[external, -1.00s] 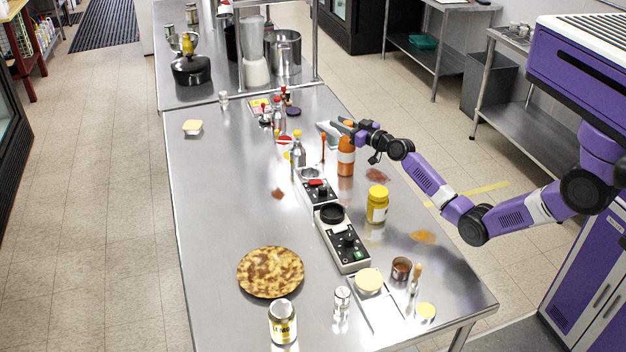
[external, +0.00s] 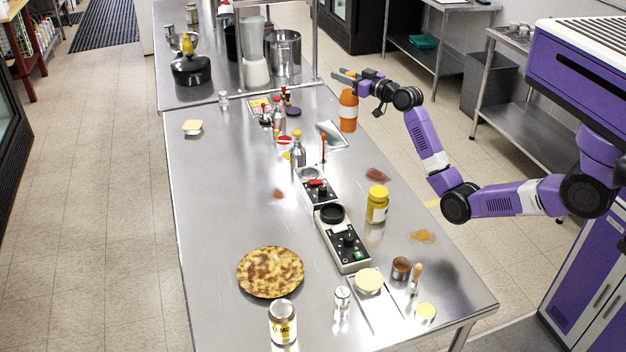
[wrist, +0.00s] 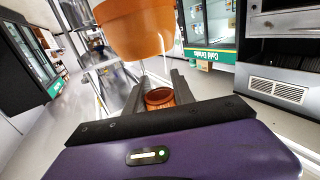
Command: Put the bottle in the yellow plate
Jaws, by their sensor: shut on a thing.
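The orange bottle (external: 348,111) with a white band hangs upright below my gripper (external: 344,79), which is shut on its upper end. It appears raised above the far right part of the steel table. A large orange shape (wrist: 135,30), seemingly part of the bottle, fills the top of the wrist view, and a small orange-brown round thing (wrist: 160,97) shows between the fingers there. A round yellow-and-brown mottled plate (external: 270,272) lies flat on the near left of the table, well away from my gripper.
The steel table (external: 225,205) is clear at its left middle.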

